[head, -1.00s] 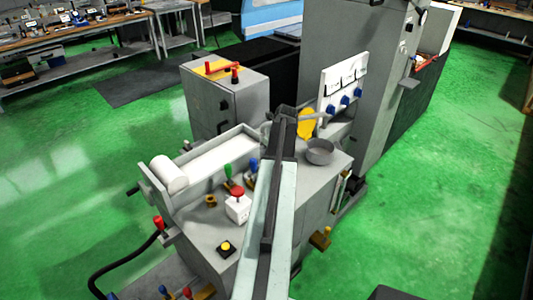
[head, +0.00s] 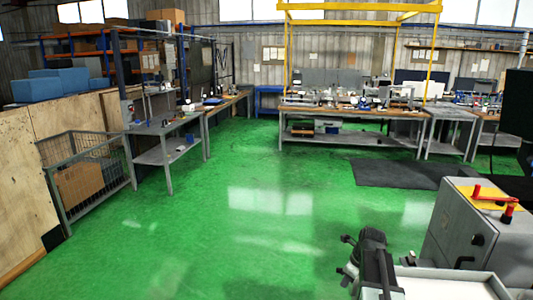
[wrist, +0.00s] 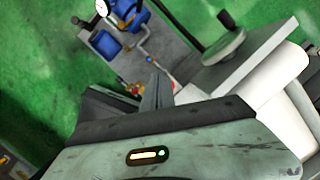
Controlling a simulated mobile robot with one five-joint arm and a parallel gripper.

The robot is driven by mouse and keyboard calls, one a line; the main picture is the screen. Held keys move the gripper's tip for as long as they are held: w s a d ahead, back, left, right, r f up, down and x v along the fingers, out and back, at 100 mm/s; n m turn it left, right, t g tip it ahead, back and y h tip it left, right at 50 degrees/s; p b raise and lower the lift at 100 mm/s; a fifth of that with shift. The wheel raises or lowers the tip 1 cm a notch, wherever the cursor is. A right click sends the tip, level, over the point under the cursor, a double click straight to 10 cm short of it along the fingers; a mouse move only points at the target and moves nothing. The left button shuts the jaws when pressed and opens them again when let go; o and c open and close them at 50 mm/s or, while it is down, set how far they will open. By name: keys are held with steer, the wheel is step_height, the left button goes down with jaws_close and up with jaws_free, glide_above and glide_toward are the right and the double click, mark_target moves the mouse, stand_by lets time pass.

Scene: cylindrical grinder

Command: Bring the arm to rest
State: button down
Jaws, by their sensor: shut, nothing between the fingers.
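My gripper (wrist: 156,88) shows in the wrist view as dark fingers in the middle, shut and empty. Below them is the grey-green body of my wrist with a small lit display. The fingers appear in front of the cylindrical grinder's parts; I cannot tell how far off these are. The gripper's fingers cannot be made out clearly there.
A blue motor (wrist: 130,14) is above. In the head view, a grey cabinet (head: 470,235) stands at right; green floor (head: 240,220) is open at left.

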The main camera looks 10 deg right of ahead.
steer(key=s+a+n+g, duration=0.15)
steer(key=a+n, duration=0.95)
steer(key=a, duration=1.1)
steer(key=s+a+n, duration=0.2)
steer(key=s+n, duration=0.1)
steer(key=n, duration=0.6)
steer(key=s+a+n+g+h, duration=0.1)
steer(key=s+n, duration=0.3)
steer(key=n, duration=0.4)
steer(key=shift+s+a+f+n, duration=0.15)
steer(key=shift+a+f+n, duration=0.25)
steer(key=shift+a, duration=0.2)
steer(key=shift+g, duration=0.25)
